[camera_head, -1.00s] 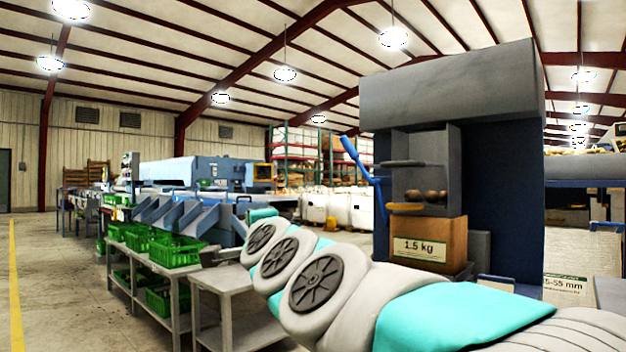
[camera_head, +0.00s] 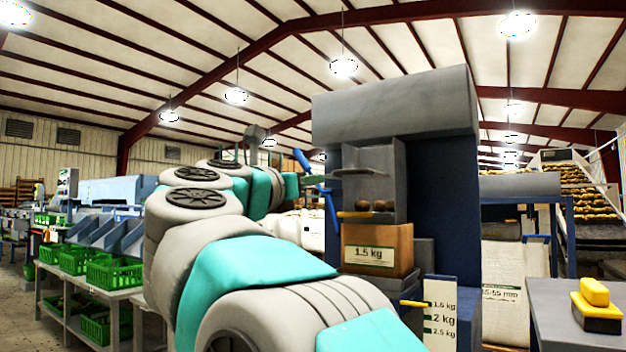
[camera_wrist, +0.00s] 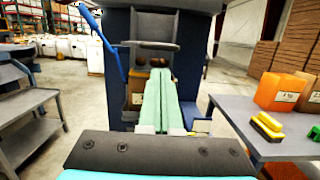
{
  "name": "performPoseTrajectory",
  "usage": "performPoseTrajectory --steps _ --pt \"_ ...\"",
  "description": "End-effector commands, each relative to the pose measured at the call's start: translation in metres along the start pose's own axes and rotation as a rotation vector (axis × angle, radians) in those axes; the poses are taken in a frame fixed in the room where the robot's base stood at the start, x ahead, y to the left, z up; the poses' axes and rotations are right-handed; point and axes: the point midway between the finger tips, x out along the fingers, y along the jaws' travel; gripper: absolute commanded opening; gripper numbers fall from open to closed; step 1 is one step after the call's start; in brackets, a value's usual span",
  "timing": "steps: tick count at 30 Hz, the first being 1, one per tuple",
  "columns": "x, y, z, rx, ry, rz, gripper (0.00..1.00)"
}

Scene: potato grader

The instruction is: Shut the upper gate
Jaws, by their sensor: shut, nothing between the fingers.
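The upper gate (camera_head: 352,171) is a thin grey plate across the open front of the grey chute on the machine (camera_head: 395,100). In the wrist view the upper gate (camera_wrist: 146,45) sticks out past the chute's left side. Several potatoes (camera_head: 375,205) sit below it, above a lower gate with a yellow edge (camera_head: 358,214). My gripper (camera_wrist: 161,72) has its pale green fingers shut together and empty, pointing at the chute, apart from the upper gate as far as I can tell.
A blue lever (camera_head: 329,190) stands left of the chute, close to my arm. A cardboard box marked 1.5 kg (camera_head: 376,249) stands under the chute. A grey table (camera_wrist: 235,115) is at right, and a bench with green crates (camera_head: 112,272) at left.

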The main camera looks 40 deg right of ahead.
Motion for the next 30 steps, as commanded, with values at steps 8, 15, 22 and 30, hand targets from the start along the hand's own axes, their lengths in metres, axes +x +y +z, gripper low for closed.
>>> performPoseTrajectory --steps 8,15,22,30 --pt "0.056 -0.002 0.001 -0.001 0.000 -0.005 0.00" --pt "0.099 -0.001 0.001 -0.002 -0.001 -0.003 0.00" --pt "0.119 0.000 0.000 -0.003 0.000 0.000 0.00" --pt "0.123 0.000 0.000 -0.003 -0.001 0.002 0.00"
